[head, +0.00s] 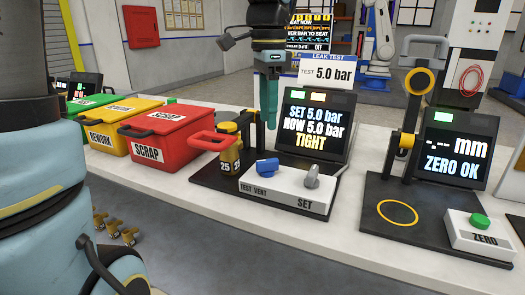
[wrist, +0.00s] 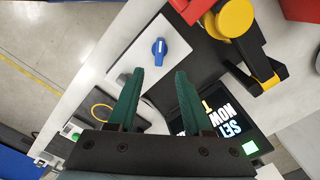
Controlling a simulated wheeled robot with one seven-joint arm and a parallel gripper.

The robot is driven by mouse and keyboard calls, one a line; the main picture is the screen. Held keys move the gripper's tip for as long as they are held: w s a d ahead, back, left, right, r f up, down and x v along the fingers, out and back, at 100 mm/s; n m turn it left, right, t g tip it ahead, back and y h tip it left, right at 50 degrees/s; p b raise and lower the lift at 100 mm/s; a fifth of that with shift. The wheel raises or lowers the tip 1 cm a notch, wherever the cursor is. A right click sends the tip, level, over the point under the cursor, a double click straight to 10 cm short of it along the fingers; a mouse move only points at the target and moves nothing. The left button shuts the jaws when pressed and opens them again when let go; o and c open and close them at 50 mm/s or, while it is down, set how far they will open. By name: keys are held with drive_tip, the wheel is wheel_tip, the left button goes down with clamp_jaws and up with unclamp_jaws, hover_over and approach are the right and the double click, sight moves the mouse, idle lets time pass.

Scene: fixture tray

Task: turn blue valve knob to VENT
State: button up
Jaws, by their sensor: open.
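The blue valve knob (head: 266,167) sits on a white control block (head: 290,188) with TEST, VENT and SET labels on its front. In the wrist view the knob (wrist: 159,50) shows a pale mark along its handle; I cannot tell surely which label it points to. My gripper (head: 268,128) hangs pointing down above the knob's end of the block, clear of it. In the wrist view my gripper (wrist: 159,72) has its two teal fingers spread, with nothing between them and the knob just beyond the tips. A grey lever (head: 312,177) stands on the block near SET.
A display (head: 315,125) reading TIGHT stands behind the block. A red-handled clamp (head: 210,140) and a yellow part marked 25 (head: 231,162) stand to the left. The red SCRAP bin (head: 165,132) is farther left; a gauge stand (head: 405,140) is at right.

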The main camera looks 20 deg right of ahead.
sight(268, 160)
wheel_tip(268, 160, down, 10)
drive_tip(key=shift+f, duration=0.15)
idle(0.3)
clamp_jaws()
idle(0.4)
